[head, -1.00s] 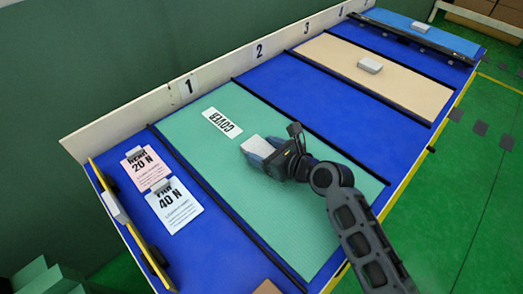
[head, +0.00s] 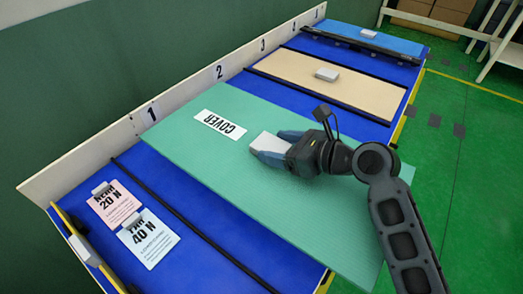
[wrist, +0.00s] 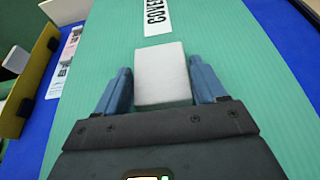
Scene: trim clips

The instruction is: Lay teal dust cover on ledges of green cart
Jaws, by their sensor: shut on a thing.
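The teal dust cover (head: 300,210) is a flat panel with a white "COVER" label (head: 220,125) and a white block handle (head: 265,142). My gripper (head: 268,150) is shut on this handle. The cover appears raised above the blue table, since it hides the black strip to its right and overhangs the front edge. In the wrist view the handle (wrist: 163,75) sits between my two blue fingers, with the cover (wrist: 235,60) beneath. The green cart is not identifiable in the current views.
The blue table (head: 150,180) has a white back rail (head: 90,165) numbered from 1. A beige panel (head: 340,95) and a blue panel (head: 370,38), each with a white handle, lie farther along. Paper cards (head: 148,238) lie at left near a yellow-edged board (head: 85,250).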

